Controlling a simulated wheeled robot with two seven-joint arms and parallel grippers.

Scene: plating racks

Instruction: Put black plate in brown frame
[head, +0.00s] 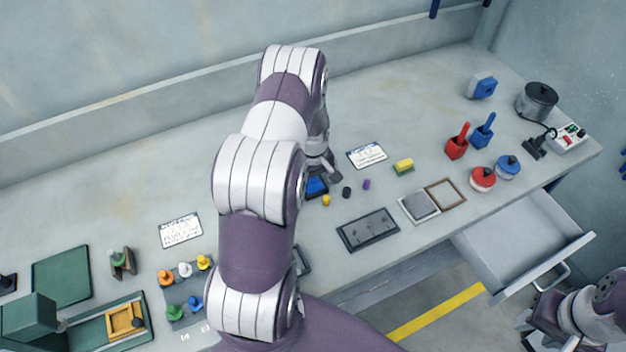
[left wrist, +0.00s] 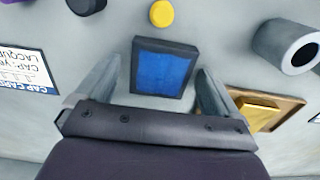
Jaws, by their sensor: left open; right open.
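A brown frame (head: 445,192) lies flat and looks empty, right of a grey plate (head: 419,206) with a pale border. A dark, flat, black-rimmed plate (head: 368,229) with grey marks lies near the table's front edge; I cannot tell if it is the black plate. My left gripper (head: 326,172) is open above a black-rimmed blue pad (head: 317,186). In the left wrist view the pad (left wrist: 163,68) shows just beyond the two spread fingers, with nothing held. My right gripper (head: 527,328) is at the lower right, off the table, partly cut off and apart from everything.
Small yellow (left wrist: 161,13) and black (left wrist: 87,5) caps lie near the pad. A grey ring-ended cylinder (left wrist: 287,46) is at right. An open drawer (head: 525,240) juts out below the front edge. Red (head: 482,179) and blue (head: 507,167) lidded pots stand right of the frame.

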